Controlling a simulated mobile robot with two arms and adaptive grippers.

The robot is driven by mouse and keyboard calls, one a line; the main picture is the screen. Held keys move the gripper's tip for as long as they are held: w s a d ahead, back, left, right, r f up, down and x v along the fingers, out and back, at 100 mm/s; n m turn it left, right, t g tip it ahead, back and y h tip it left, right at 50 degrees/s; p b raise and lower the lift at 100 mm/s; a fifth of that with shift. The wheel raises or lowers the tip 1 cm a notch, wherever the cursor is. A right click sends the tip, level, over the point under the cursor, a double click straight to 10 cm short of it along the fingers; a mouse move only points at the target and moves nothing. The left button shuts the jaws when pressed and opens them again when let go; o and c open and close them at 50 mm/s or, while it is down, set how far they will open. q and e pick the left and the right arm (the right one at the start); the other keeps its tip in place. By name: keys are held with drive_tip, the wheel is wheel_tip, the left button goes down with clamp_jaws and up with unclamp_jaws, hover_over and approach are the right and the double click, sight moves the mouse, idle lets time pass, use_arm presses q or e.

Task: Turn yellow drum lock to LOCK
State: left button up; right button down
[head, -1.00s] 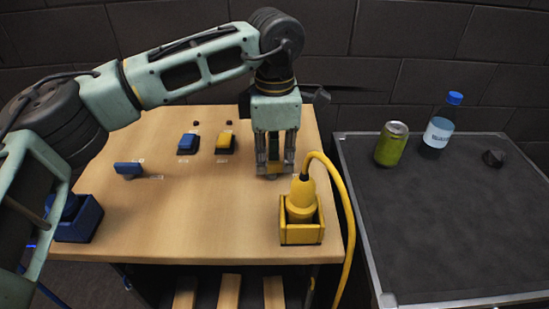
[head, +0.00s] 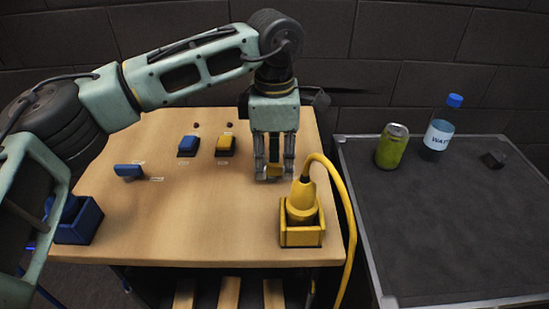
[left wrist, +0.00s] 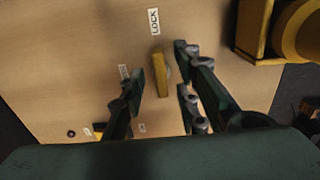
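The yellow drum lock (left wrist: 161,71) shows in the left wrist view as an upright yellow bar whose upper end points toward a white LOCK label (left wrist: 153,21). In the head view only a bit of its yellow (head: 275,167) shows between my fingers. My left gripper (head: 274,176) points straight down over it. In the left wrist view the fingers of this gripper (left wrist: 160,62) are apart, one on each side of the bar, with gaps visible. A second white label (left wrist: 124,72) lies beside the left finger. My right gripper is not in view.
A yellow plug with cable (head: 301,200) stands in a yellow holder (head: 301,236) just right of my left gripper. Blue (head: 188,145) and yellow (head: 226,144) buttons, a blue lock (head: 128,171) and a blue holder (head: 80,224) are left. A can (head: 391,147) and bottle (head: 438,132) stand right.

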sight(275, 164)
use_arm(q)
wheel_tip(275, 164, up, 12)
idle(0.6)
